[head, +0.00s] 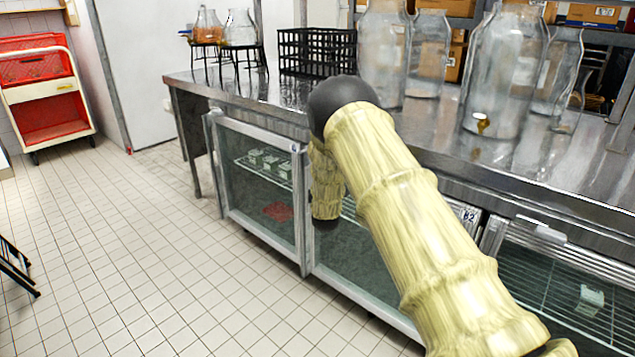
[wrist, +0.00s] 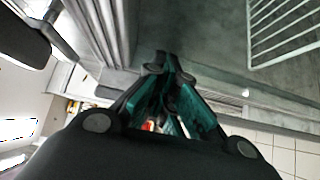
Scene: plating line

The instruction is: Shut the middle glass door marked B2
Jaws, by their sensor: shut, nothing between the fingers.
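The middle glass door (head: 360,262) is below the steel counter in the head view, largely hidden behind my arm. Its lower frame shows left of my arm. The B2 label (head: 468,214) is on the upper frame just right of my arm. I cannot tell how far this door stands from its frame. My gripper (wrist: 163,66) is shut and empty in the wrist view, with its fingertips close together. A pale frame edge and grey glass lie beyond the fingertips there; contact cannot be told. In the head view my arm hides the gripper.
The left glass door (head: 258,180) and right glass door (head: 560,275) flank the middle one. Large glass jars (head: 505,75), a black wire basket (head: 315,52) and flasks on stands (head: 240,35) are on the counter (head: 430,125). The tiled floor (head: 180,260) in front is clear.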

